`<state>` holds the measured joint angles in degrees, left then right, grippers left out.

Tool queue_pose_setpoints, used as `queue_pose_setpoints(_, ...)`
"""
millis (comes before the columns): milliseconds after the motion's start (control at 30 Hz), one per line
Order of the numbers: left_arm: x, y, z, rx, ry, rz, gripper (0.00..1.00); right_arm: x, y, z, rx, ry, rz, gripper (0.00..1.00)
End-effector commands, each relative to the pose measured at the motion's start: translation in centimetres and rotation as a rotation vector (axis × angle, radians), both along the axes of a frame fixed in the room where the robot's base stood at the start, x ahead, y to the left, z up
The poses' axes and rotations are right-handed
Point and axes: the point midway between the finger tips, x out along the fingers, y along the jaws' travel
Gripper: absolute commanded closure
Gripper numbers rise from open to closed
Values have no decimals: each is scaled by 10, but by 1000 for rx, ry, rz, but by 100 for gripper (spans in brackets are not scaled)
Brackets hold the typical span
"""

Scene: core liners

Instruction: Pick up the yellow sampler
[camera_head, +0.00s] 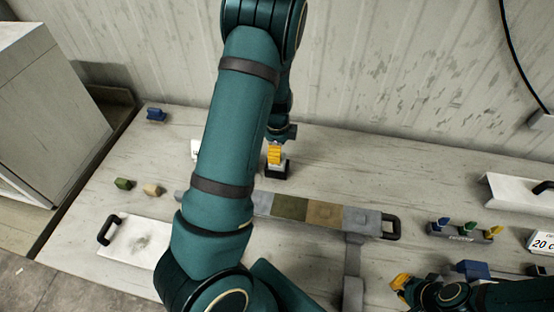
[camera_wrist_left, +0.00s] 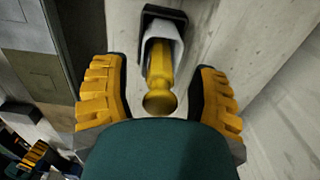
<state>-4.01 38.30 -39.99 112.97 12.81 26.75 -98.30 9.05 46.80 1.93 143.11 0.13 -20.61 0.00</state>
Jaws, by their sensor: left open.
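The yellow sampler (camera_wrist_left: 160,68) shows in the left wrist view with a round knob at its near end. Its far end sits in a white cup on a dark base (camera_wrist_left: 163,14). My left gripper (camera_wrist_left: 160,80) is open, with one yellow finger on each side of the sampler and a gap on both sides. In the head view my left gripper (camera_head: 274,153) is just above the dark base at the back of the table, and the sampler is hard to tell from the yellow fingers. My right gripper (camera_head: 401,284) is low at the right; its opening is unclear.
A long grey tray with coloured sections (camera_head: 360,220) lies across the middle. A rack (camera_head: 457,236) of small coloured pieces and a white tray (camera_head: 520,190) stand right. A white board (camera_head: 138,243), small blocks (camera_head: 124,184) and a blue object (camera_head: 156,115) lie left. The wall is close behind.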

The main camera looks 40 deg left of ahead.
Motion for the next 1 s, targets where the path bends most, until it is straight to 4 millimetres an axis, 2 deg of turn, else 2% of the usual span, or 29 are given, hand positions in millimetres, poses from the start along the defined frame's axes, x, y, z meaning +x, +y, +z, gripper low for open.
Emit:
queue_pose_setpoints(133,0,0,-12,0,1,1,40,0,0,-1,0,0,0,100)
queue_pose_setpoints(367,0,0,-12,0,-1,1,40,0,0,-1,0,0,0,100)
queue_pose_setpoints(467,0,0,-12,0,-1,1,70,0,0,-1,0,0,0,100)
queue_pose_setpoints(533,0,0,-12,0,-1,1,94,0,0,-1,0,0,0,100)
queue_pose_setpoints(567,0,0,-12,0,-1,1,100,0,0,-1,0,0,0,100)
queue_pose_setpoints(867,0,0,-11,0,-1,1,100,0,0,-1,0,0,0,100)
queue_pose_setpoints(1000,1,0,0,-1,-5,0,100,0,0,0,0,0,0,100)
